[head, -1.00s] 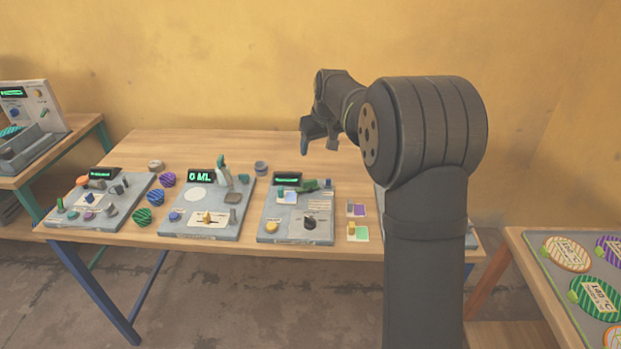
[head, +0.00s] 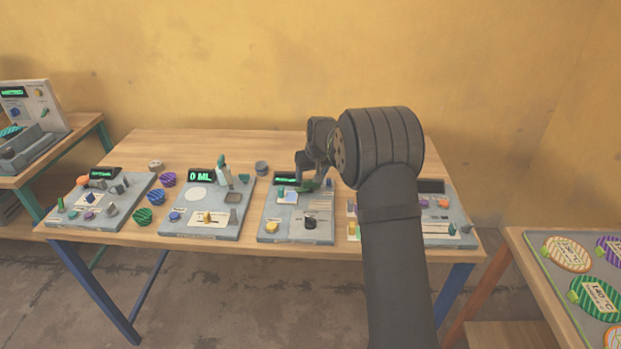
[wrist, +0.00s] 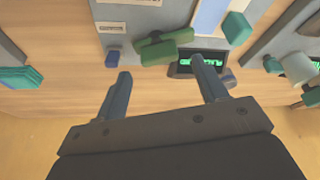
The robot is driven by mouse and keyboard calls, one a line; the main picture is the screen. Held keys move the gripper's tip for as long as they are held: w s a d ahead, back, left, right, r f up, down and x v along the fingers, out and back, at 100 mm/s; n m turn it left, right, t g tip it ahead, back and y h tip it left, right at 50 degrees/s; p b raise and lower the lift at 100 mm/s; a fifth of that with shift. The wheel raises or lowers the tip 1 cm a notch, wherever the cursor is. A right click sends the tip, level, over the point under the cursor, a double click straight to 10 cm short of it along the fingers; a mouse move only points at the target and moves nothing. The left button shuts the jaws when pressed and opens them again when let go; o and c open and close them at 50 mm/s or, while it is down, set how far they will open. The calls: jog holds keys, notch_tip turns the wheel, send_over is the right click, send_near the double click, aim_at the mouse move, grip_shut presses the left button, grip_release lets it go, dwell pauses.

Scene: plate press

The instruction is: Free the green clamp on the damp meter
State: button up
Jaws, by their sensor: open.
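The green clamp (head: 306,188) lies near the back edge of the third grey panel (head: 270,228), right of its small lit display (head: 287,178). In the wrist view the clamp (wrist: 165,47) is a dark green bar with a raised block. I cannot read a label that names this panel the damp meter. My gripper (wrist: 161,68) is open and empty. Its two fingers point at the panel's back edge, one on either side of the clamp's line, with the clamp just beyond the tips. I see no contact. In the head view my gripper (head: 310,184) partly hides the clamp.
Other panels stand on both sides.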

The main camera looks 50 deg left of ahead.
aim_at(306, 187)
jog(key=shift+x, duration=1.4)
jog(key=shift+c, duration=0.3)
jog(key=c, duration=0.9)
